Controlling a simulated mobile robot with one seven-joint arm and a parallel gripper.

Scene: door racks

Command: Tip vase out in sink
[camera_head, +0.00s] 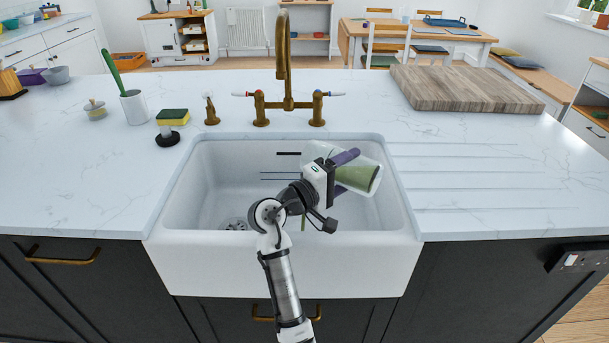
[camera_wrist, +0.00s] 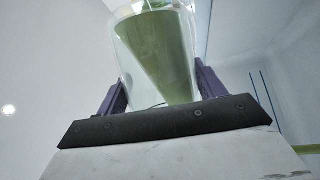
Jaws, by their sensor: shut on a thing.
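The vase (camera_head: 368,179) is clear glass with green inside it. In the head view it is tilted well over on its side, above the right part of the white sink (camera_head: 205,180). My gripper (camera_head: 350,172) is shut on the vase, with one purple finger on either side of it. The wrist view shows the vase (camera_wrist: 158,60) between the two fingers (camera_wrist: 160,90), with the green filling much of it. A thin green strip shows below my gripper in the sink. I cannot tell whether it is a stem or poured content.
A brass tap (camera_head: 287,60) with two handles stands behind the sink. A sponge on a holder (camera_head: 173,118), a soap pump (camera_head: 210,110) and a brush pot (camera_head: 133,107) stand at left. A wooden board (camera_head: 465,88) lies at back right. The ribbed drainer (camera_head: 470,180) is clear.

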